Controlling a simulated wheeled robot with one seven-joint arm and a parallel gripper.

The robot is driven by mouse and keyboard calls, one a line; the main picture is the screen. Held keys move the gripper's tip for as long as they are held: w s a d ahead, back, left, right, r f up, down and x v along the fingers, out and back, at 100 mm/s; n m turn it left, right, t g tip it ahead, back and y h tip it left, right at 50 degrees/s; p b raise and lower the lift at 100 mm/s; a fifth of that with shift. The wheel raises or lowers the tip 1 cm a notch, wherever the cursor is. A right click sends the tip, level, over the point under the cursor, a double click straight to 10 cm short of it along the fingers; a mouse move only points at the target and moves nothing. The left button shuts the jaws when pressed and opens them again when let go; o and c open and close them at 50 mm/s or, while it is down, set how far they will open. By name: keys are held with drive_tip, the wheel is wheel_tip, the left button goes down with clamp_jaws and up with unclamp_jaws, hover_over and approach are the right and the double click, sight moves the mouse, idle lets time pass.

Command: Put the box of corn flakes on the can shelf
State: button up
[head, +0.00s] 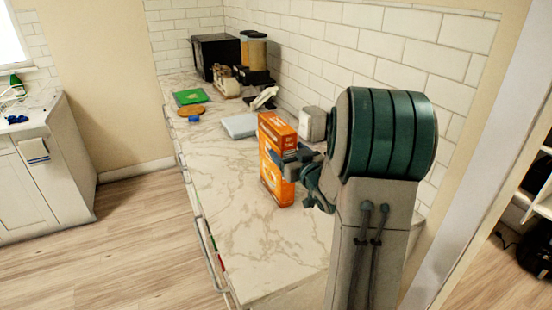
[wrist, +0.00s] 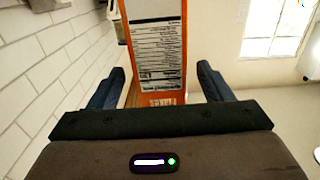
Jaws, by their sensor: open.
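The orange corn flakes box (head: 276,187) stands upright on the marble counter. My gripper (head: 292,163) is at the box's right side, in front of part of it. In the wrist view, the box's narrow side with a printed white panel (wrist: 156,45) stands between the two finger pads of my gripper (wrist: 160,80). The fingers are open, with a gap on each side of the box. Part of the box's lower end is hidden behind the gripper body. No shelf with cans can be made out.
The marble counter (head: 225,225) is bare in front of the box. A grey flat item (head: 239,126), a toaster-like metal item (head: 312,124) and a black appliance (head: 215,55) stand farther back. Tiled wall (head: 300,70) runs along the right. White shelving (head: 538,195) shows at the far right edge.

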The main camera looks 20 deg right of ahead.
drive_tip(key=w, duration=0.1)
drive_tip(key=w+p, duration=0.1)
drive_tip(key=w, duration=0.1)
drive_tip(key=w+p, duration=0.1)
drive_tip(key=w, duration=0.1)
drive_tip(key=shift+w+a+r, duration=0.1)
drive_tip(key=shift+w+r, duration=0.05)
drive_tip(key=shift+r, duration=0.1)
drive_tip(key=shift+c, duration=0.3)
clamp_jaws()
